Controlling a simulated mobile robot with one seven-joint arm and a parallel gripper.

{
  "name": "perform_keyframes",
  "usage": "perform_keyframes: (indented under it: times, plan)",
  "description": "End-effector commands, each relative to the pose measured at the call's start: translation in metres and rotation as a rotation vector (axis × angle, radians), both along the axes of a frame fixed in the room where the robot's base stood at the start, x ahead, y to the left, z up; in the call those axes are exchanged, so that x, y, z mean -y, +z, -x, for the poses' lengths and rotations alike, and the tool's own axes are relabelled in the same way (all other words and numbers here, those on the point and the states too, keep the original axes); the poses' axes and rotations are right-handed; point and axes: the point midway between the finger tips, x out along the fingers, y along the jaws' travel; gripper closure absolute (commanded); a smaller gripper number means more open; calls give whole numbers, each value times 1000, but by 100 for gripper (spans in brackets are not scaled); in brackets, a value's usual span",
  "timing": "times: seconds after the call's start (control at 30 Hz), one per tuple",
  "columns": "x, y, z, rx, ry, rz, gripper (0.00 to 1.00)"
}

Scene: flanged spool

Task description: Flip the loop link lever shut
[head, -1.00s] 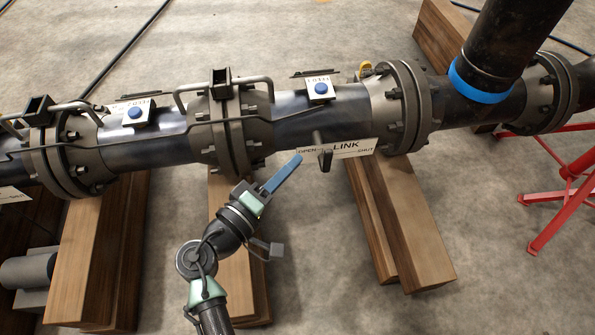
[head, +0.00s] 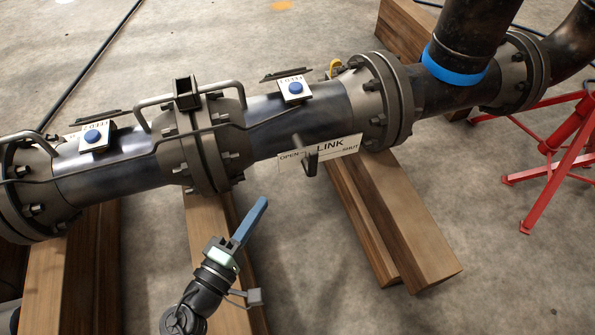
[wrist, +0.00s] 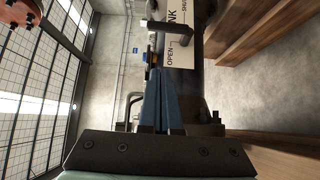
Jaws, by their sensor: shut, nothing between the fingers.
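The loop link lever (head: 311,162) is a short dark handle in front of the white LINK plate (head: 347,146) on the pipe. The plate reads OPEN at its left and SHUT at its right, and the lever stands nearer the OPEN end. My gripper (head: 262,204) has blue fingers pressed together, empty, below and left of the lever and apart from it. In the wrist view the closed fingers (wrist: 158,75) point toward the plate (wrist: 180,45), with a dark bar, apparently the lever (wrist: 166,27), beyond the tips.
A bolted flange (head: 210,145) stands left of the plate, another flange (head: 388,100) right. Two blue-button boxes (head: 294,90) sit on the pipe. Wooden beams (head: 385,215) support it from below. A red stand (head: 565,140) is at the right. Open floor lies in front.

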Motion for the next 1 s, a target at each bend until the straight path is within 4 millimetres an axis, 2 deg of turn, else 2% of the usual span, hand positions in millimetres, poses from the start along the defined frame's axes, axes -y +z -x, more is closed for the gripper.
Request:
perform_keyframes:
  times: [0.4,0.53,0.7,1.0]
  plan:
    - [41,-2,-78,3,-4,-2,100]
    - [61,-2,-82,1,-4,0,100]
    - [74,-1,-87,0,-1,-1,100]
    - [77,0,-88,0,0,-1,100]
